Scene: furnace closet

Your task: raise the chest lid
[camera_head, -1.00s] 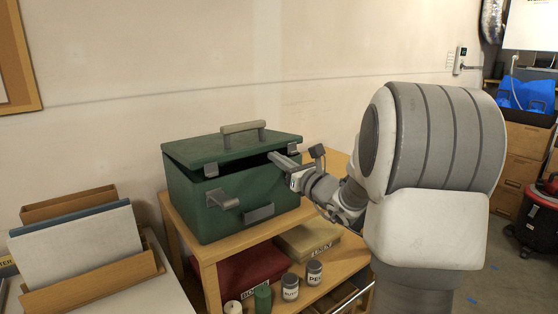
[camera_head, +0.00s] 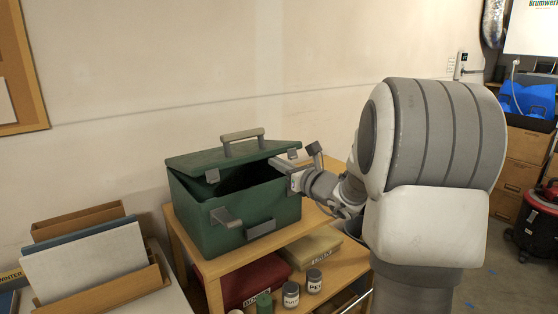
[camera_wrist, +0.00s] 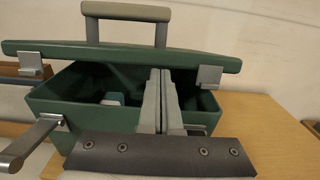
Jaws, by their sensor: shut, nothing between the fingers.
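The green chest (camera_head: 240,222) stands on a wooden shelf unit. Its lid (camera_head: 215,160) is partly raised and tilted, with a dark gap along the front and right side. A grey handle (camera_head: 242,141) is on top of the lid. My gripper (camera_head: 277,162) is at the chest's right front, at the lid's edge. In the wrist view, my gripper (camera_wrist: 160,76) is shut and empty, with its fingertips at the underside of the lid's front edge (camera_wrist: 120,53). I cannot tell whether they touch it. A grey latch (camera_wrist: 209,76) hangs from the lid to their right.
The shelf top (camera_head: 310,225) is bare to the right of the chest. A lower shelf holds a red box (camera_head: 250,277), a tan box (camera_head: 312,250) and small jars (camera_head: 291,294). A file rack (camera_head: 95,290) stands at the left. The wall is close behind.

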